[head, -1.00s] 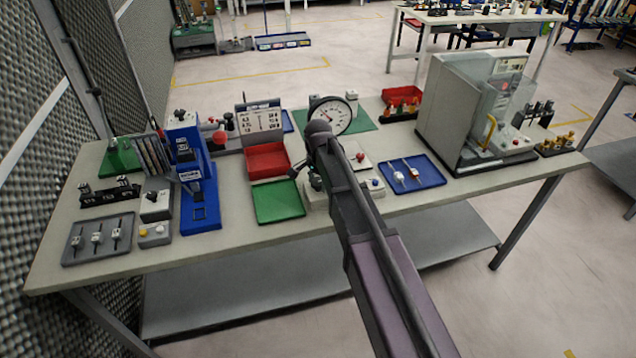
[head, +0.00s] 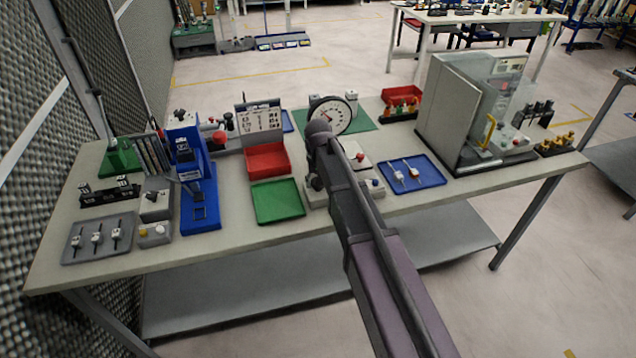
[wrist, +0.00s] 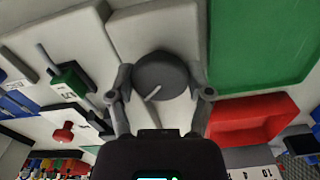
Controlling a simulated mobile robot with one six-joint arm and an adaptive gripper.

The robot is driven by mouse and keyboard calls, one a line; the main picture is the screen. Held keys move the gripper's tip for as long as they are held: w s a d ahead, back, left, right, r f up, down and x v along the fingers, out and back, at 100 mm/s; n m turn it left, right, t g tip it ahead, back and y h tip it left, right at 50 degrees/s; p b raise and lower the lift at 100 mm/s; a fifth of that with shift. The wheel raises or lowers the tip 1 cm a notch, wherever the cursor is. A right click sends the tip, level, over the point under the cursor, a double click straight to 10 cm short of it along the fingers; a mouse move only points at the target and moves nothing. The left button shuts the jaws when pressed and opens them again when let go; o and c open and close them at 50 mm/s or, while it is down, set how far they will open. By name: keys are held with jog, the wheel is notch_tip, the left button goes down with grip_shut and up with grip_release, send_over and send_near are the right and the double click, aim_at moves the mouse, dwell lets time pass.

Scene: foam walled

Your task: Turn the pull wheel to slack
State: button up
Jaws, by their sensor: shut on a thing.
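The pull wheel (wrist: 164,68) is a dark grey round knob with a light pointer line, on a pale grey housing. In the wrist view the line points toward the lower left. My gripper (wrist: 160,78) has one finger on each side of the wheel and is shut on it. In the head view my arm hides the wheel and most of the gripper. A round white dial gauge (head: 331,116) with a dark rim stands just behind my arm; its reading is too small to tell.
A green tray (head: 278,202) and a red bin (head: 267,159) lie left of my arm. A blue tray (head: 412,172) with small parts lies right. A red button (wrist: 64,132) is close to the wheel. A large grey machine (head: 450,110) stands at the right.

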jog(key=n, duration=0.4)
jog(key=shift+s+n, duration=0.15)
jog(key=shift+n, duration=0.15)
jog(key=n, duration=0.5)
jog(key=o, duration=1.1)
jog(key=shift+o, duration=0.2)
jog(key=shift+m, duration=0.3)
